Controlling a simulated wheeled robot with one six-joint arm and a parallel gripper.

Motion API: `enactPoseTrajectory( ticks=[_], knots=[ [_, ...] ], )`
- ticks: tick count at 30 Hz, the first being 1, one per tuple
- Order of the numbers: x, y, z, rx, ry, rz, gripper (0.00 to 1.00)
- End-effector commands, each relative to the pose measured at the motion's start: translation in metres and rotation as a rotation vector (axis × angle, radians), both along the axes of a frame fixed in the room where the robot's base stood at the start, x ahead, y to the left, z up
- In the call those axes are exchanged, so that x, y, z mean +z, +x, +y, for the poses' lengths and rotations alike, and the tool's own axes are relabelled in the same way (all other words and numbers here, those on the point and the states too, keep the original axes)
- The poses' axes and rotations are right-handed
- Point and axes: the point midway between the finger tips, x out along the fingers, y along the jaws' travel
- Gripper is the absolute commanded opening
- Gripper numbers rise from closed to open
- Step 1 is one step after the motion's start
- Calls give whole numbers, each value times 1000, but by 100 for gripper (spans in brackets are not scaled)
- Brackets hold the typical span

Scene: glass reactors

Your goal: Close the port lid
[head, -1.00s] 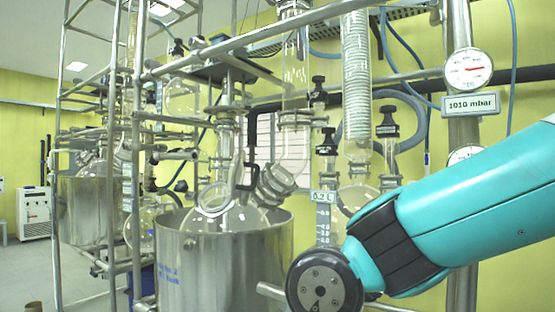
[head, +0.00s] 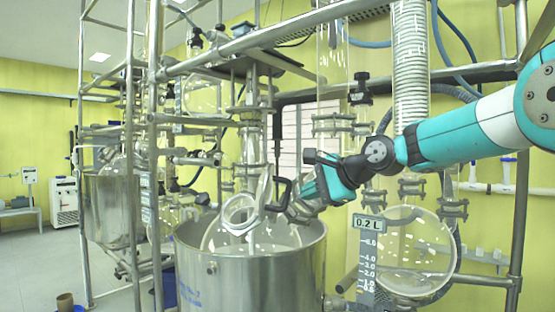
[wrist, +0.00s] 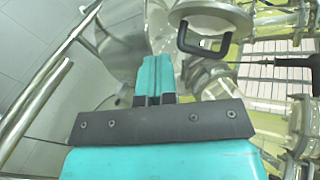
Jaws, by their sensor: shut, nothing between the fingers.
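The port lid is a round disc (wrist: 211,14) with a black bar handle (wrist: 205,40), seen at the top of the wrist view. In the head view the black handle (head: 280,192) stands tilted just right of the glass port ring (head: 239,214) on the reactor vessel. The port's opening looks uncovered, but glass reflections make this hard to judge. My gripper (wrist: 154,75) is shut and empty, its turquoise fingers together. In the wrist view the fingertips are left of and below the handle, apart from it. In the head view my gripper (head: 318,187) is right of the handle.
A steel bath pot (head: 250,270) surrounds the reactor. A clamped glass neck (wrist: 212,78) lies close right of my fingers. Steel frame rails (head: 131,150) stand left. A round glass flask (head: 418,255) with a 0.2 L scale plate (head: 369,250) is at right.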

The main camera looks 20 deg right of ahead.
Motion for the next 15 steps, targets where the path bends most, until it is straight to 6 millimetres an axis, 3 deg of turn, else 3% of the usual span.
enactPoseTrajectory(
  ticks=[1,6,10,15],
  knots=[
    [20,16,-16,-62,77,2,0],
    [47,42,-44,-176,264,16,0],
    [50,52,-45,-193,303,21,0],
    [43,73,-30,-189,303,25,0]
  ],
)
